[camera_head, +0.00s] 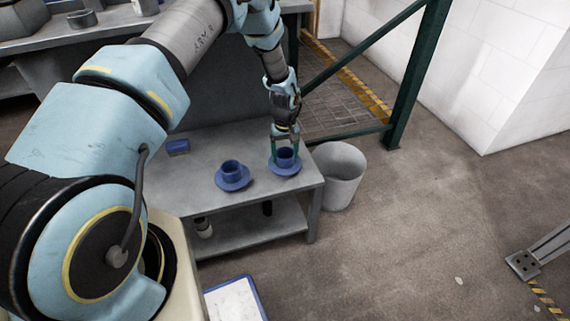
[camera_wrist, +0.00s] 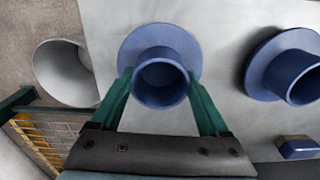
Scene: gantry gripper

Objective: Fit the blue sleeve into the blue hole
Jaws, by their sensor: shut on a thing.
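A blue sleeve (camera_wrist: 160,96) with a round hollow end and a wide flange (camera_wrist: 135,48) is between the green fingers of my gripper (camera_wrist: 160,84) in the wrist view. My gripper (camera_head: 286,142) is shut on its raised collar. In the head view this sleeve (camera_head: 286,168) is at the right end of the grey table, upright as far as I see. I cannot tell whether its flange touches the table. A second blue flanged piece (camera_head: 233,177) with an open round top stands to its left, and on the right in the wrist view (camera_wrist: 268,68). Which opening is the blue hole is unclear.
A small blue block (camera_head: 177,147) lies at the back left of the grey table (camera_head: 205,148); it also shows in the wrist view (camera_wrist: 297,147). A pale bin (camera_head: 341,178) stands by the table's right end. A green frame (camera_head: 411,75) rises behind it.

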